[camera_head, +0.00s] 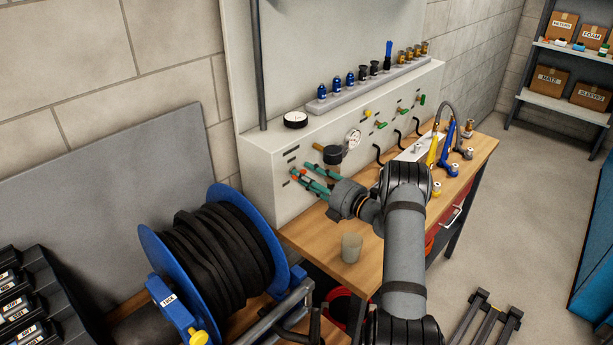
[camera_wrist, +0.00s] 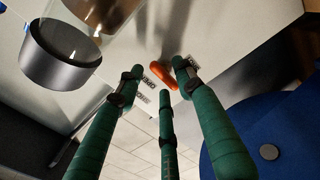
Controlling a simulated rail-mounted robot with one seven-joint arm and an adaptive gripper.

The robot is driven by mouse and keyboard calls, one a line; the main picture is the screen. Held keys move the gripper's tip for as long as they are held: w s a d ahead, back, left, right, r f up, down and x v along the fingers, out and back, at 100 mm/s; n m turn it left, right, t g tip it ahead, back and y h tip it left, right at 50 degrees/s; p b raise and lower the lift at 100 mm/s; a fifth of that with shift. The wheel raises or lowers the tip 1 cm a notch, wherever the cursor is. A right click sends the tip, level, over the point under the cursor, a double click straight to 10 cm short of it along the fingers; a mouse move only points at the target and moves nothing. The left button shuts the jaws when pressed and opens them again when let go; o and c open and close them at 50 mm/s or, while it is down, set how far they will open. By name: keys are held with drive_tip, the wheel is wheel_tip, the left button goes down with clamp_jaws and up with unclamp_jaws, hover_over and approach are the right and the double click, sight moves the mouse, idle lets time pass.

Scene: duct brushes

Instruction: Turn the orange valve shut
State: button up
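The orange valve handle (camera_wrist: 164,75) shows in the wrist view as a short bar on the pale panel, between small printed labels and just beyond my fingertips. My gripper (camera_wrist: 157,76) has green fingers that stand apart around the handle's near side; I cannot tell whether any finger touches it. In the head view my gripper (camera_head: 304,181) reaches to the left end of the bench panel (camera_head: 262,165), its fingers pointing at the panel face. The valve is small and mostly hidden by the fingers there.
A blue hose reel (camera_head: 215,265) stands at the left front of the panel. A cup (camera_head: 351,247) stands on the wooden bench (camera_head: 322,240) below my arm.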

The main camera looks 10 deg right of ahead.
drive_tip(key=v, duration=1.2)
drive_tip(key=shift+w+a, duration=0.1)
drive_tip(key=shift+w, duration=0.05)
drive_tip(key=x, duration=1.2)
